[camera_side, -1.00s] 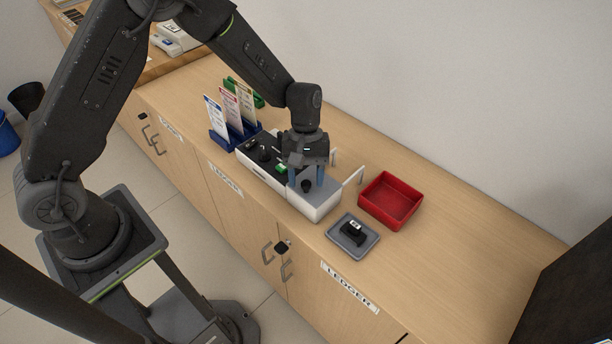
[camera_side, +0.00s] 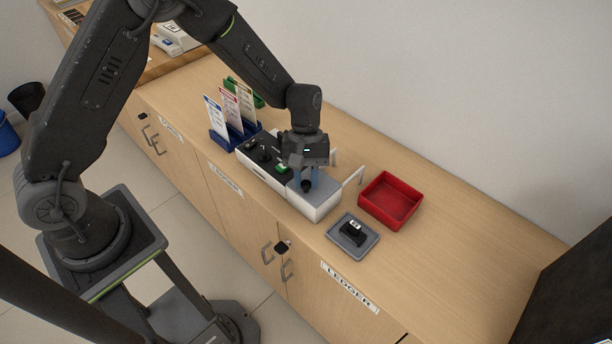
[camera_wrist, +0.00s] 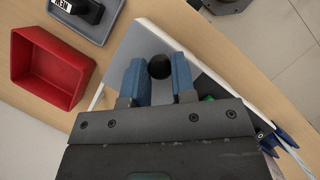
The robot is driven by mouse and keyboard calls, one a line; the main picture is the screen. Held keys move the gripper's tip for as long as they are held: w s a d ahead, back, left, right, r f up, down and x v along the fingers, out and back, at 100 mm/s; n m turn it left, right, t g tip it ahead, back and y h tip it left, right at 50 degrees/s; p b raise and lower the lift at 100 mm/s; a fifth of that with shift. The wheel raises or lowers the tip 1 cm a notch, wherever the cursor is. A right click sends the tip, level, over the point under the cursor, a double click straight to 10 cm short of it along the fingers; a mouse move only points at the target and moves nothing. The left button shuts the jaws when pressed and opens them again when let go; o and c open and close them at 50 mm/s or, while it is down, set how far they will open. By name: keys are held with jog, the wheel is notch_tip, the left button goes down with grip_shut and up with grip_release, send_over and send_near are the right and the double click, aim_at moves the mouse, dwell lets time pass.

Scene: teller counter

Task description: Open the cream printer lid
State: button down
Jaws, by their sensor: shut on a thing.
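The printer (camera_side: 318,211) is a long white box on the counter, with a dark top at its left part and a grey lid (camera_side: 325,190) at its near right end. The lid looks grey rather than cream and lies flat and closed. A round black knob (camera_side: 306,187) stands on the lid, and it also shows in the wrist view (camera_wrist: 160,67). My gripper (camera_side: 308,181) points down over the lid.
A red tray (camera_side: 366,207) and a grey dish (camera_side: 333,233) holding a black stamp (camera_side: 353,232) lie right of the printer. Thin white uprights (camera_side: 354,176) stand behind the lid. A blue card holder (camera_side: 219,142) stands left. The counter's right part is clear.

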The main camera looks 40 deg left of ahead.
jog(key=w, duration=0.8)
jog(key=shift+w, duration=0.3)
jog(key=c, duration=0.9)
grip_release()
jog(key=shift+c, duration=0.2)
jog(key=v, duration=1.4)
